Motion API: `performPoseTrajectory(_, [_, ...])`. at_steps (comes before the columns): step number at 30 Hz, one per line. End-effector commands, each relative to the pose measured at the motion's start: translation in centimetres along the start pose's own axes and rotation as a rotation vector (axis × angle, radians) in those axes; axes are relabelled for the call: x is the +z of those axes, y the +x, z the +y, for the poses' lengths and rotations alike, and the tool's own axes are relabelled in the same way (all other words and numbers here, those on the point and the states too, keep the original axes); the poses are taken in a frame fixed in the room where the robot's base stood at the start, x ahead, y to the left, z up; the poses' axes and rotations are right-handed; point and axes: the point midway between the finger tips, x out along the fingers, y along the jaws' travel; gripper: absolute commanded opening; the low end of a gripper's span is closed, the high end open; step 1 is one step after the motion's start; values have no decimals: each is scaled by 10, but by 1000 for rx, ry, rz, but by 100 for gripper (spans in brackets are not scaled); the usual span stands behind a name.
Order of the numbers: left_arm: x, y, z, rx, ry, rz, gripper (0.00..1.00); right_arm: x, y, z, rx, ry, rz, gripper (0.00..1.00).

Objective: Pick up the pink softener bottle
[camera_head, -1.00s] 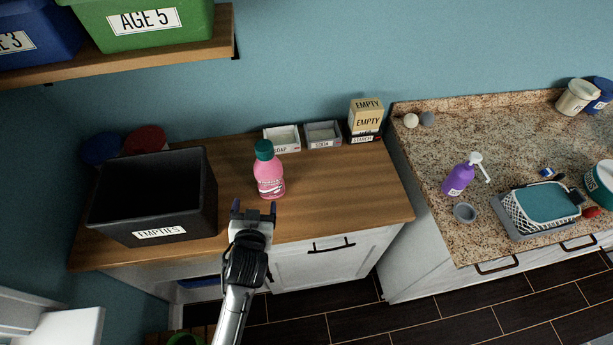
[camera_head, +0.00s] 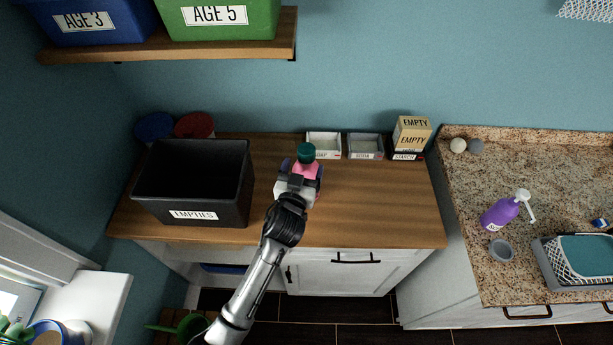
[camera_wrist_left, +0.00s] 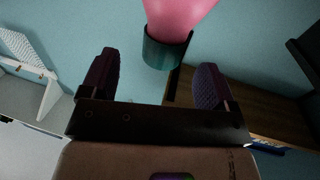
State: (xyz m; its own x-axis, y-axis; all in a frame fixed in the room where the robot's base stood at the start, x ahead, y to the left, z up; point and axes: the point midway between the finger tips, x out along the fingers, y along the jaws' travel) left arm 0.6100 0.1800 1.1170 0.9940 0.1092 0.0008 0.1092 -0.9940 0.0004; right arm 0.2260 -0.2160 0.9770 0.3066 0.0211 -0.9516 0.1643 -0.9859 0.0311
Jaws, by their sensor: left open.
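The pink softener bottle (camera_head: 306,170) with a dark green cap stands upright on the wooden counter (camera_head: 370,205). My left gripper (camera_head: 303,178) is at the bottle, and its body hides the bottle's lower part in the head view. In the left wrist view the bottle (camera_wrist_left: 178,18) and its green cap show at the top, beyond and between the two open fingers of my left gripper (camera_wrist_left: 155,80). The picture there appears upside down. Whether the fingers touch the bottle I cannot tell. My right gripper is not in view.
A black bin labelled EMPTIES (camera_head: 195,185) stands left of the bottle. Two small trays (camera_head: 324,145) and stacked boxes (camera_head: 411,137) stand behind and to the right. A shelf with bins (camera_head: 170,45) hangs above left. The counter right of the bottle is clear.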

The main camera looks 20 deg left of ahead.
Motion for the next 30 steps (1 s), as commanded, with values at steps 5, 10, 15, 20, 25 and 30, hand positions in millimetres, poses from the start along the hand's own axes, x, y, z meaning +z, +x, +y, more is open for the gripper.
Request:
performPoseTrajectory(5, [-2, 9, -1, -1, 3, 1, 81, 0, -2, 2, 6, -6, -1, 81])
performPoseTrajectory(10, [-2, 32, -5, -1, 3, 0, 81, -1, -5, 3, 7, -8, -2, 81])
performPoseTrajectory(15, [-1, 49, -5, 0, 2, 0, 81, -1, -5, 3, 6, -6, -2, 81])
performPoseTrajectory(20, [-1, 54, -5, 0, 1, 0, 81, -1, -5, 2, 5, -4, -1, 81])
performPoseTrajectory(25, [0, 54, -5, 0, 1, 0, 81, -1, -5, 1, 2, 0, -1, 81])
performPoseTrajectory(30, [0, 54, -5, 0, 1, -1, 67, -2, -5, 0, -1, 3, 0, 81])
